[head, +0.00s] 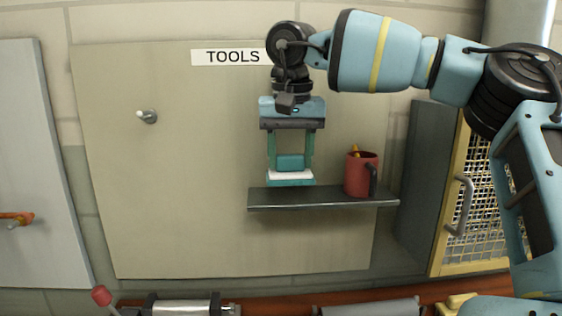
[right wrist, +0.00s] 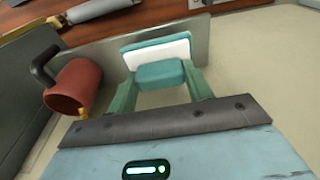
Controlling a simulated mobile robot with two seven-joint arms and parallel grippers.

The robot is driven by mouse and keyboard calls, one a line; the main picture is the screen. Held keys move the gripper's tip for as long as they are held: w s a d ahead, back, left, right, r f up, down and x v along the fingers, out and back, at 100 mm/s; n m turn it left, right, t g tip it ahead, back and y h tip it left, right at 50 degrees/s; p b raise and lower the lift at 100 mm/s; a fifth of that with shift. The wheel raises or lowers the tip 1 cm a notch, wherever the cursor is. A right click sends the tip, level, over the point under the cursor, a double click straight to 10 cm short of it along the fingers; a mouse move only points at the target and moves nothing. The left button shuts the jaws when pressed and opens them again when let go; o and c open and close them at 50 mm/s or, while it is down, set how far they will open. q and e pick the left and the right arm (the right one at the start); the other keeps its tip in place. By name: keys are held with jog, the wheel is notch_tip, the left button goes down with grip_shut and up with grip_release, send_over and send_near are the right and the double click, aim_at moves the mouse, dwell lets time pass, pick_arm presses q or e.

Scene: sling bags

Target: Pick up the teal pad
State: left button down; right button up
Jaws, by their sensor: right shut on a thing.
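The teal pad (head: 290,178) has a teal block on top, a white layer and a teal base. It is upright at the dark wall shelf (head: 320,199), at its left part. I cannot tell whether its base touches the shelf. My right gripper (head: 291,162) points down from above, with its two green fingers closed on the sides of the pad's teal block. The right wrist view also shows the pad (right wrist: 160,74) between the fingers of my right gripper (right wrist: 161,80), its white layer and base beyond them. My left gripper is not in view.
A red mug (head: 360,176) stands on the shelf right of the pad, with something yellow in it. A grey cabinet side and yellow mesh door (head: 478,190) are further right. A peg (head: 147,116) sticks out of the board at left. A bench with metal parts lies below.

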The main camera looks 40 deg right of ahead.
jog(key=s+r, duration=0.1)
jog(key=s, duration=1.3)
jog(key=shift+d+r+b, duration=0.15)
jog(key=shift+d+b, duration=0.2)
jog(key=shift+d, duration=0.05)
